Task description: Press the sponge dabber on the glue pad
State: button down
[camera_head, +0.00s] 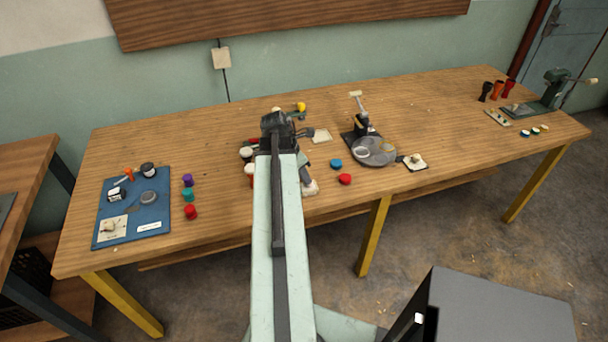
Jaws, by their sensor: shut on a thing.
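My arm reaches over the middle of the long wooden table. Its dark far end bends down to the right, and my gripper (304,168) is small and partly hidden by the arm. It is shut on what looks like the sponge dabber (311,187), a pale piece low near the table's front edge. I cannot tell whether it touches the table. I cannot tell for sure which is the glue pad.
A blue mat (152,190) with small parts lies at the left. Purple, teal and red pieces (188,196) stand beside it. A grey round plate (374,152) with a small stand is right of my arm, near a blue cap (336,164) and a red cap (345,179).

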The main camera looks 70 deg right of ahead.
dwell(0.3)
notch_tip(320, 180, up, 7)
jog(key=p, duration=0.7)
